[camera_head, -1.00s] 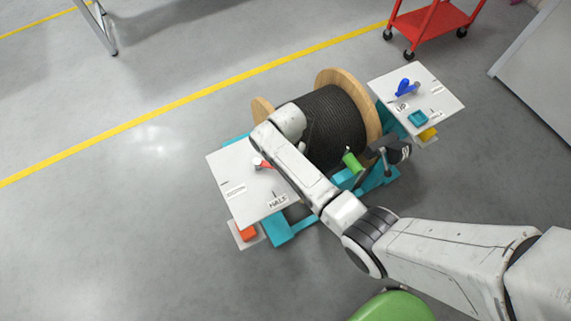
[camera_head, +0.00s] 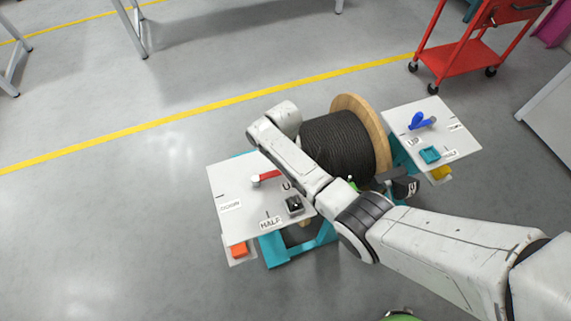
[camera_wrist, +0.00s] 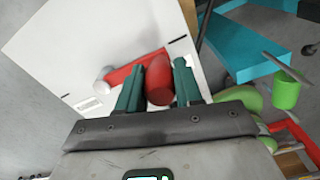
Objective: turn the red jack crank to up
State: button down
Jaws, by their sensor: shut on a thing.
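The red jack crank (camera_head: 268,176) lies on a white plate (camera_head: 225,184) left of the cable reel. Its pale hub (camera_wrist: 104,86) and red arm (camera_wrist: 124,73) show in the wrist view. The crank's red knob (camera_wrist: 158,82) stands between the teal fingers of my gripper (camera_wrist: 158,88), which is shut on it. In the head view the crank points right from its hub, toward a label (camera_head: 287,187) showing only "U". My arm hides the rest of that label, the crank's far end and the gripper. "HALF" (camera_head: 270,223) and "DOWN" (camera_head: 230,205) labels also show.
A cable reel (camera_head: 337,143) stands behind the arm. A second white plate with a blue crank (camera_head: 421,121) and a teal block (camera_head: 430,155) is at right. A black box (camera_head: 294,205) sits near "HALF". A red cart (camera_head: 455,58) stands at back right. Floor at left is clear.

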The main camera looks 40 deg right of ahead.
jog(key=shift+w+d+r, duration=0.1)
jog(key=shift+w+d, duration=0.05)
jog(key=shift+w, duration=0.1)
jog(key=c, duration=0.9)
grip_release()
jog(key=shift+w+d, duration=0.1)
jog(key=shift+o, duration=0.7)
notch_tip(320, 180, up, 11)
jog(key=shift+f+p, duration=0.2)
jog(key=shift+p, duration=0.25)
